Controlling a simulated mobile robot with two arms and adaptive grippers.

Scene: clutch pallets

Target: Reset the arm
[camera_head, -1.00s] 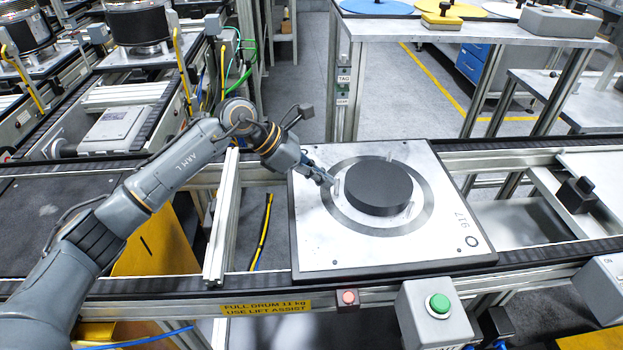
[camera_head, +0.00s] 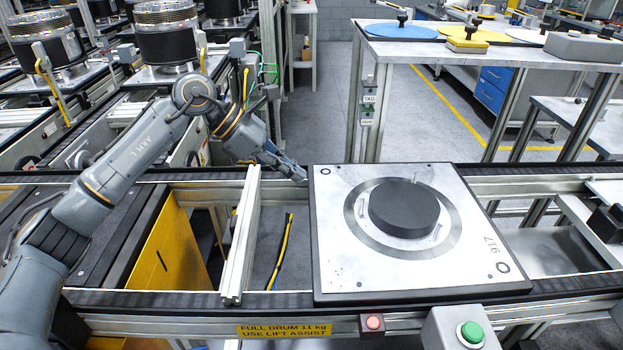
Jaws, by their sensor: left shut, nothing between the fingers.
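My left arm comes in from the left, and its gripper (camera_head: 298,175) is shut and empty. It sits just off the far left corner of the pallet, above the conveyor; I cannot tell whether it touches the pallet edge. The square silver pallet (camera_head: 338,265), marked 917, lies on the conveyor. A black round disc (camera_head: 404,207) sits in the middle of the pallet, inside a dark grey ring. My right gripper is not in view.
A light metal rail (camera_head: 240,240) stands left of the pallet. A table with coloured discs (camera_head: 400,30) stands behind. Black drums (camera_head: 167,40) stand at the back left.

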